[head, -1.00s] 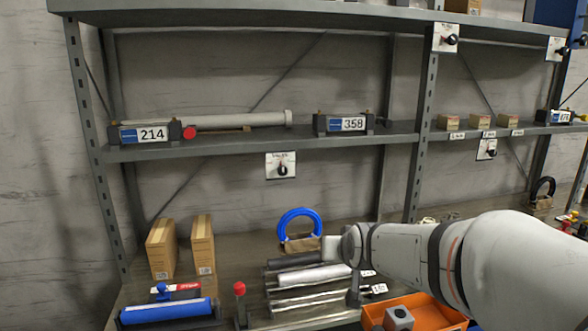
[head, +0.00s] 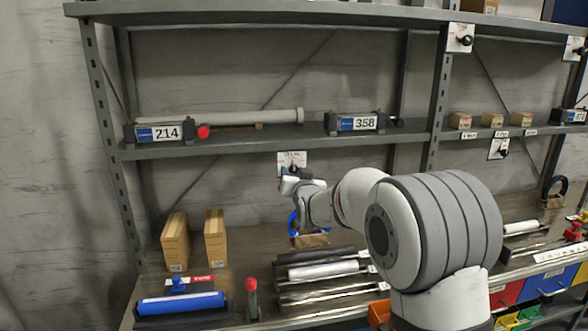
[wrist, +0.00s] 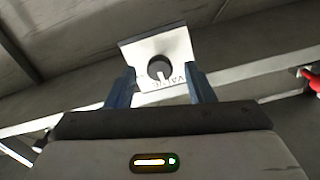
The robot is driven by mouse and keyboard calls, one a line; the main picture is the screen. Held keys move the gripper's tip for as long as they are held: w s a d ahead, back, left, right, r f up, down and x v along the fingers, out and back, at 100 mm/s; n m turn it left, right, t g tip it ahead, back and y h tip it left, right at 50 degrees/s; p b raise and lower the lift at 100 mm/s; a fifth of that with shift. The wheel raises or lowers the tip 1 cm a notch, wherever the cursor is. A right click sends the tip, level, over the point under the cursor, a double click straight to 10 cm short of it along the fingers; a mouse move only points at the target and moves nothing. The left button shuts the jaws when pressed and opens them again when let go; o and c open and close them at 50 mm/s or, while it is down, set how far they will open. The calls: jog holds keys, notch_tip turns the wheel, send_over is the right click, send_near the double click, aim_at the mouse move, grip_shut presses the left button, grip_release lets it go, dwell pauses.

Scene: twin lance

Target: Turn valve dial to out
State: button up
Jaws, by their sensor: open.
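The valve dial is a dark round knob with a pale pointer mark (wrist: 159,67) on a white plate (wrist: 158,47) lettered "VALVE". In the head view the plate (head: 292,157) hangs below the middle shelf, its lower part covered by my gripper (head: 290,181). In the wrist view my gripper (wrist: 159,77) is open, with one blue finger on each side of the knob in the picture. I cannot tell whether the fingers touch the knob or stop short of it. The plate's other lettering is too small to read.
Other dial plates (head: 460,38) (head: 498,149) are further right. The middle shelf edge (head: 240,145) runs just above the dial.

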jog(key=shift+x, duration=0.85)
